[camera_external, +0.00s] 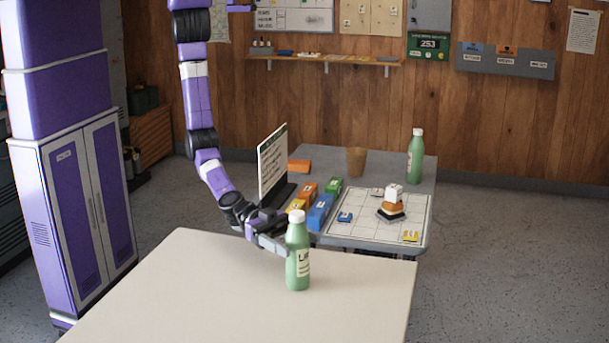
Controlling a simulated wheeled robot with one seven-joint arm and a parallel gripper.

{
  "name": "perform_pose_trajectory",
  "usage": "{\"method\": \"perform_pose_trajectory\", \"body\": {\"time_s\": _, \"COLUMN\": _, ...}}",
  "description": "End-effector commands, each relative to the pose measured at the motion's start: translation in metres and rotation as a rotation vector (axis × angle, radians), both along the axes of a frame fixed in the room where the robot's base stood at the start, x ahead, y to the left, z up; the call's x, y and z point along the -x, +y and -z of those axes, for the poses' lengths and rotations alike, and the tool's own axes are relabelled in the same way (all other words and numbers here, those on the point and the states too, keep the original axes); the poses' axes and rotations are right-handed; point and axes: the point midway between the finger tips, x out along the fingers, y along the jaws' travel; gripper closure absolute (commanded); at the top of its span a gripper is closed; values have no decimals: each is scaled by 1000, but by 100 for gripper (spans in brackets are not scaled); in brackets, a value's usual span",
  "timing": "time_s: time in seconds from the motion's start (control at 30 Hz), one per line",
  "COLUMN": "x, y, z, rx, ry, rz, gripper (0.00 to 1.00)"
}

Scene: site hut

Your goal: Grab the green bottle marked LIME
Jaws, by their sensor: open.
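A green bottle (297,273) with a white cap stands upright on the pale near table. Its white label shows "LI" at the start, and the rest turns out of sight. My gripper (273,243) is open, reaching in low from the left and behind this bottle. Its fingers point toward the bottle's upper body and are partly hidden by it. I cannot tell whether the bottle is between the fingers or touching them. A second green bottle (416,163) with a white cap stands on the grey far table; its label is too small to read.
The near table (200,300) is otherwise bare. The far grey table (385,158) holds a sign (272,163), coloured blocks (320,212), a brown cup (356,161) and a white grid board (350,232) with small pieces. A purple cabinet (75,210) stands at left.

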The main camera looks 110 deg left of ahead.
Motion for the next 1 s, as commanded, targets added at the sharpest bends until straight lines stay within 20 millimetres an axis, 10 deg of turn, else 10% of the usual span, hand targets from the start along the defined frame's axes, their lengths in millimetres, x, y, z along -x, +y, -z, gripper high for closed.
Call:
{"method": "perform_pose_trajectory", "body": {"time_s": 0.33, "x": -7, "y": -3, "z": 0, "rx": 0, "ry": 0, "rz": -1, "gripper": 26}}
{"method": "perform_pose_trajectory", "body": {"time_s": 0.67, "x": -7, "y": -3, "z": 0, "rx": 0, "ry": 0, "rz": -1, "gripper": 88}}
{"method": "perform_pose_trajectory", "body": {"time_s": 1.0, "x": -7, "y": -3, "z": -4, "rx": 1, "ry": -1, "rz": -1, "gripper": 89}}
